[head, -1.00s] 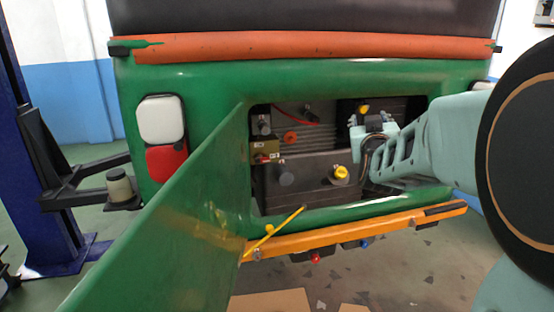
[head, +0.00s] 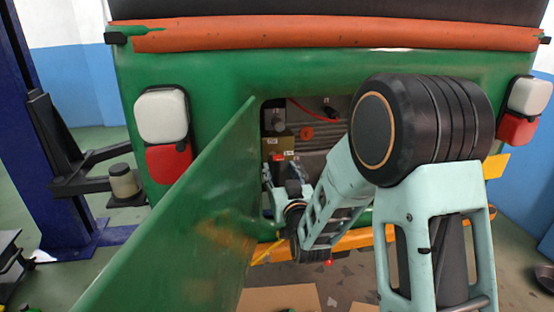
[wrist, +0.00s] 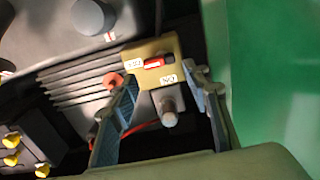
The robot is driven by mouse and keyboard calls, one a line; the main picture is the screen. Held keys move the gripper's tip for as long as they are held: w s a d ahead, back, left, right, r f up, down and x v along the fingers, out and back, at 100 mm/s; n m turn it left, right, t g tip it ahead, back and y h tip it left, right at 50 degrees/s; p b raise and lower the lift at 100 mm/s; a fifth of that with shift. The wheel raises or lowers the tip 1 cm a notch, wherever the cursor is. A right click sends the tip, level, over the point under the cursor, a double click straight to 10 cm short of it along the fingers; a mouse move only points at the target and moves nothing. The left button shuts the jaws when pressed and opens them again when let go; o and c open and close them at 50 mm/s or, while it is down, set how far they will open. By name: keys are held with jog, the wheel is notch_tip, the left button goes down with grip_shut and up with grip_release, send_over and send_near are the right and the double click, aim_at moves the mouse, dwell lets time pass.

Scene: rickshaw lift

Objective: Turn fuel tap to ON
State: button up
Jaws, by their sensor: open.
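The fuel tap is a tan block (wrist: 152,47) with a small red lever (wrist: 154,63) on its face. In the wrist view the lever lies roughly across the picture, its left end near one white label (wrist: 134,64). A second white label (wrist: 168,79), upside down and seeming to read ON, sits below and right of it. My gripper (wrist: 156,80) is open, its fingertips apart on either side of the tap's lower face, with nothing between them gripped. I cannot tell whether they touch it. In the head view the tan block (head: 277,144) shows just above my gripper (head: 282,172).
The open green door panel (head: 185,215) stands close left of my gripper. A dark round knob (wrist: 93,16), a grey-tipped post (wrist: 169,117) and yellow caps (wrist: 11,140) are nearby in the wrist view. An orange bumper (head: 350,240) runs below the bay.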

aim_at(276, 159)
jog(key=shift+p+x, duration=0.4)
jog(key=shift+x, duration=2.2)
jog(key=shift+c, duration=0.2)
jog(key=c, duration=0.8)
